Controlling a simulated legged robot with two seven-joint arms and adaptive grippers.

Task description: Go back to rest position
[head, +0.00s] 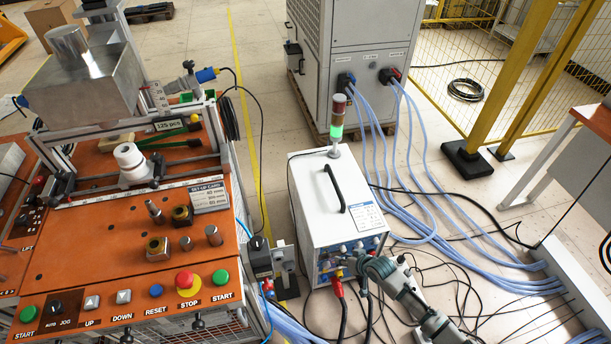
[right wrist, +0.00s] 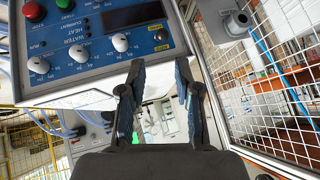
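My right arm comes in from the bottom right of the head view. My right gripper (head: 354,272) is low, at the front of the white heater box (head: 318,207). In the right wrist view my right gripper (right wrist: 160,82) has its two dark fingers apart, with nothing held between them. The heater's blue control panel (right wrist: 95,42), with white knobs and a green and a red button, is just beyond the fingers. I cannot tell whether a finger touches it. My left gripper is not in view.
An orange workbench (head: 105,250) with push buttons stands at the left. A grey cabinet (head: 355,40) with blue hoses is behind the heater. Cables (head: 450,270) cover the floor at right. A wire mesh guard (right wrist: 275,95) is right of the gripper.

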